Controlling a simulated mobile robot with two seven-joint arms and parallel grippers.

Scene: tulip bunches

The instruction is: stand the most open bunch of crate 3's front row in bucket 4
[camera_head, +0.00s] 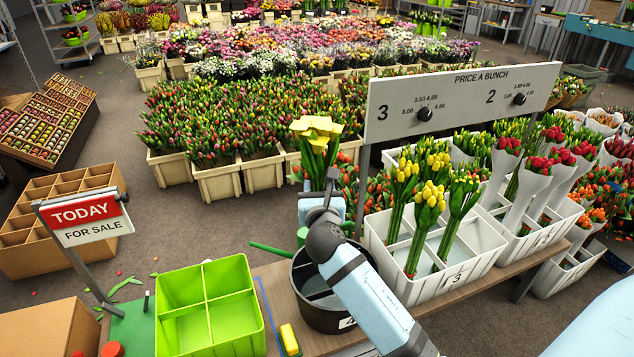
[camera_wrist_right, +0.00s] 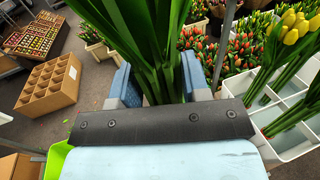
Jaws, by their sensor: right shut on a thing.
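My right gripper (camera_head: 320,200) is shut on a bunch of wide-open yellow tulips (camera_head: 318,132), held upright with the blooms above the jaws. In the right wrist view, its green stems (camera_wrist_right: 155,50) stand between the blue fingers (camera_wrist_right: 160,85). The dark round bucket 4 (camera_head: 328,318) is on the bench below the gripper, partly covered by my right arm. I cannot tell whether the stem ends are over its opening. The white crate 3 (camera_head: 452,281) stands right of the bucket, with several upright yellow bunches (camera_head: 428,205) in its compartments. My left gripper is not in view.
A price sign (camera_head: 458,100) on posts stands behind crate 3. A green divided box (camera_head: 208,308) and a yellow block (camera_head: 289,338) lie left of the bucket. A green rod (camera_head: 270,250) points left near the bucket rim. A red-and-white sale sign (camera_head: 83,217) stands further left.

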